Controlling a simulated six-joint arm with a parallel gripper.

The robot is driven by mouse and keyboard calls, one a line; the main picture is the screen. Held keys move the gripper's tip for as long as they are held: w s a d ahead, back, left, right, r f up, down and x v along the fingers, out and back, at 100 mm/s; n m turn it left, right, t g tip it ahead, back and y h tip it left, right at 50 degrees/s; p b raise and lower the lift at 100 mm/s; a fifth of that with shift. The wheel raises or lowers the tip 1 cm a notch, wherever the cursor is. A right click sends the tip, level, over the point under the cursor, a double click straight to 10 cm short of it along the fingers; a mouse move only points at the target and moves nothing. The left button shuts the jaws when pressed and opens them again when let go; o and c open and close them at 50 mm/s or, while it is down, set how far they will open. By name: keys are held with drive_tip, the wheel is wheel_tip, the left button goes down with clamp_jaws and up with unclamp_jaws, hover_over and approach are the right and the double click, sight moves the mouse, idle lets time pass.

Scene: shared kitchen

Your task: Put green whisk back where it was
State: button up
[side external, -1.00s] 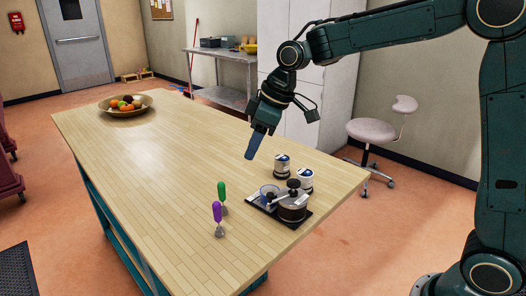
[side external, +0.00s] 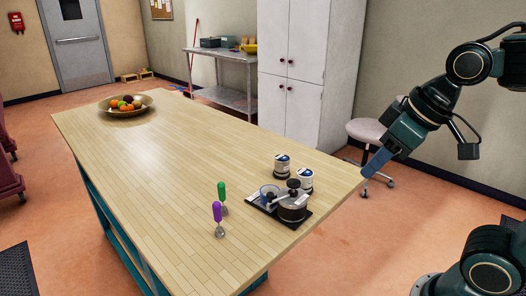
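My gripper (side external: 373,169) is at the right, by the table's right corner and well away from both whisks. It points down and to the left. I see its blue fingers from the side, and nothing shows held in them. Whether they are open or shut cannot be made out.
A dark tray (side external: 264,207) with a glass bowl (side external: 269,191) and a lidded pot (side external: 293,207) lies right of the whisks. Two labelled jars (side external: 282,164) stand behind it. A fruit bowl (side external: 126,104) sits at the far left end. The table's middle (side external: 180,140) is clear.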

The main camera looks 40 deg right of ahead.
drive_tip(key=shift+m, duration=0.6)
drive_tip(key=shift+s+d+f, duration=0.15)
drive_tip(key=shift+s+f, duration=0.15)
drive_tip(key=shift+s, duration=0.35)
drive_tip(key=shift+s+d+f, duration=0.2)
drive_tip(key=shift+s+f, duration=0.1)
drive_tip(key=shift+s, duration=0.4)
drive_tip(key=shift+s+d+f, duration=0.15)
drive_tip(key=shift+s+f, duration=0.15)
drive_tip(key=shift+s, duration=0.35)
